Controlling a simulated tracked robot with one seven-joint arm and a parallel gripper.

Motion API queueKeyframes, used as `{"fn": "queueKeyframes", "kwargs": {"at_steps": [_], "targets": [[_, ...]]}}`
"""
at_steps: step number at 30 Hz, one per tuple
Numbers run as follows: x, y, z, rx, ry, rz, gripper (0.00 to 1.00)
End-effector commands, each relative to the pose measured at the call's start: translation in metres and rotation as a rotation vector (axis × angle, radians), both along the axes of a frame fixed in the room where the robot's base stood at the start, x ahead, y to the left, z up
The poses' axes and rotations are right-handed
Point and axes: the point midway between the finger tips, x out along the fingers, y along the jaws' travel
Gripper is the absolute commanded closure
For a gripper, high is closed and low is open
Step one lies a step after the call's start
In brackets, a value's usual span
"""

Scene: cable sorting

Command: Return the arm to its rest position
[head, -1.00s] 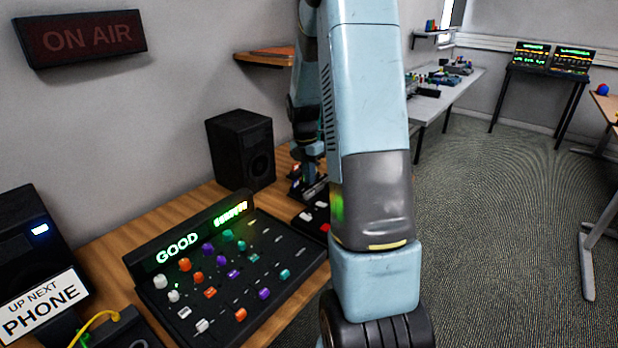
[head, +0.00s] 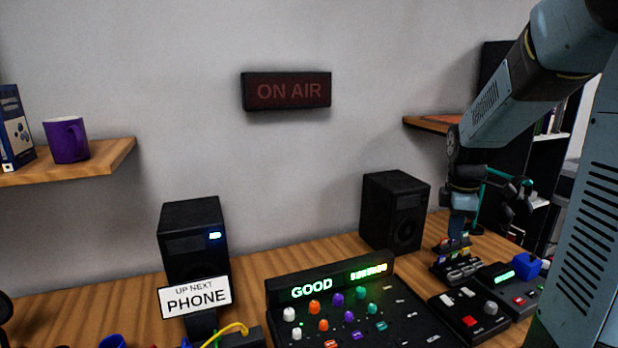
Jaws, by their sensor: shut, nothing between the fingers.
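My arm comes in from the right side of the head view, its elbow high near the top right corner. Its forearm slopes down to the left to a wrist in front of the wall. My gripper (head: 458,238) points down, small and dark, over the right part of the wooden desk (head: 345,250). It is shut and empty. Its tips are close above or behind a dark unit with small coloured pieces (head: 452,262); I cannot tell whether they touch it.
A mixer with coloured knobs (head: 348,318) reads "GOOD". Two black speakers (head: 192,235) (head: 396,212) and a "PHONE" sign (head: 196,297) stand on the desk. A control box (head: 468,313) sits right of the mixer. A wall shelf (head: 432,123) is near the forearm.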

Motion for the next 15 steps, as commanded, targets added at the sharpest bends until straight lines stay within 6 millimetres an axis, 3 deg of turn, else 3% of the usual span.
{"fn": "queueKeyframes", "kwargs": {"at_steps": [6,15], "targets": [[-0.039,0.031,0.040,0.038,-0.110,-0.261,1.00],[-0.096,0.066,0.076,0.141,-0.243,-0.622,1.00]]}}
